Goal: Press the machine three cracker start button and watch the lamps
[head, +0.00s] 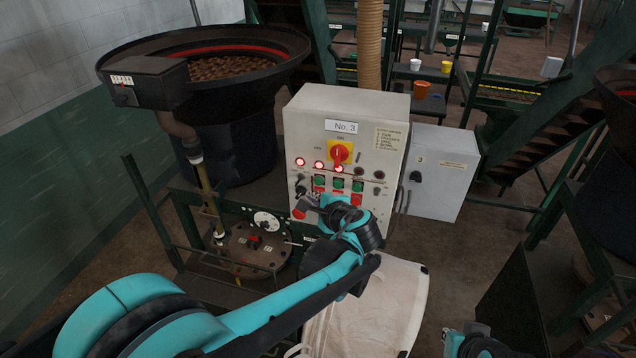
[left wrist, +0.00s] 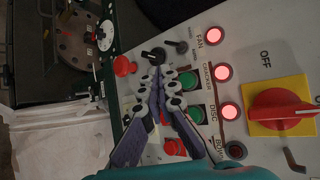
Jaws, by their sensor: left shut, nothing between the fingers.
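The machine three control cabinet (head: 352,111) is a pale box with a "No. 3" label. Three lamps glow red, marked FAN (left wrist: 215,35), CRACKER (left wrist: 222,72) and DISC (left wrist: 229,111) in the left wrist view. The lamp beside them is dark. A green button (left wrist: 189,80) lies in the cracker row, next to my left gripper's fingertips (left wrist: 158,77). My left gripper (head: 305,205) is shut and empty, in front of the panel's lower left. Its fingers hide part of the button rows. I cannot tell whether they touch the panel. My right gripper is not in view.
A red rotary switch (head: 339,153) on a yellow plate sits above the lamps. A red button (left wrist: 124,66) is at the panel's lower left. A white bulk bag (head: 375,310) stands below the cabinet. A grey box (head: 440,172) adjoins its right side. A nut-filled bowl (head: 225,68) is left.

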